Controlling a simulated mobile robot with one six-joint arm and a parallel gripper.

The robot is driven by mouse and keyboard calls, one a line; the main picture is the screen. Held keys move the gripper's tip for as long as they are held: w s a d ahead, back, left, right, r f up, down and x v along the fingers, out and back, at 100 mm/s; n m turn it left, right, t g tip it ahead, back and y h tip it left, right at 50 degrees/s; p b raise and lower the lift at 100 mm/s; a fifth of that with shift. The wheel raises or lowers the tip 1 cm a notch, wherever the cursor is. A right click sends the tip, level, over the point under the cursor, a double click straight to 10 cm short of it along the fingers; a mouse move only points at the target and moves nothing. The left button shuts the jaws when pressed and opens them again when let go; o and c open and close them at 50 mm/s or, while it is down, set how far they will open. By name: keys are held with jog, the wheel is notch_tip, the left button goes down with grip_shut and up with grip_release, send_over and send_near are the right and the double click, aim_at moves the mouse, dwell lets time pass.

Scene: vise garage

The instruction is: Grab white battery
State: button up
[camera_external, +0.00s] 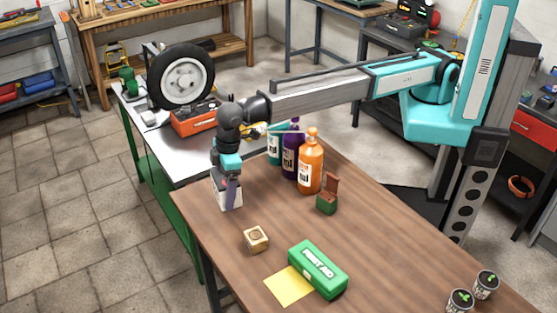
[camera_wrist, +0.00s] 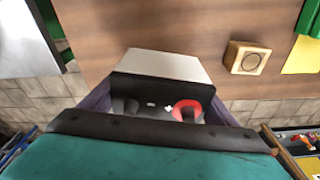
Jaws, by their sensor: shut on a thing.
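The white battery (camera_external: 230,195) is a white box with a dark top at the left edge of the brown wooden table. In the wrist view the battery (camera_wrist: 160,66) shows its pale side, and its black top bears a red ring around one terminal and a dark terminal at the other end. My gripper (camera_external: 230,190) points down over the battery, with its purple fingers on two opposite sides. In the wrist view my gripper (camera_wrist: 155,105) is shut on the battery. I cannot tell whether the battery rests on the table or is slightly raised.
On the table (camera_external: 375,230) stand a wooden cube (camera_external: 256,239), a green first aid box (camera_external: 318,269), a yellow sheet (camera_external: 289,287), an orange bottle (camera_external: 310,165) with other bottles, a small open green box (camera_external: 327,200) and two cans (camera_external: 486,284). A metal bench (camera_external: 175,148) adjoins behind.

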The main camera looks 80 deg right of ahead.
aim_at(222, 176)
jog(key=shift+r+b, duration=0.3)
jog(key=shift+r, duration=1.7)
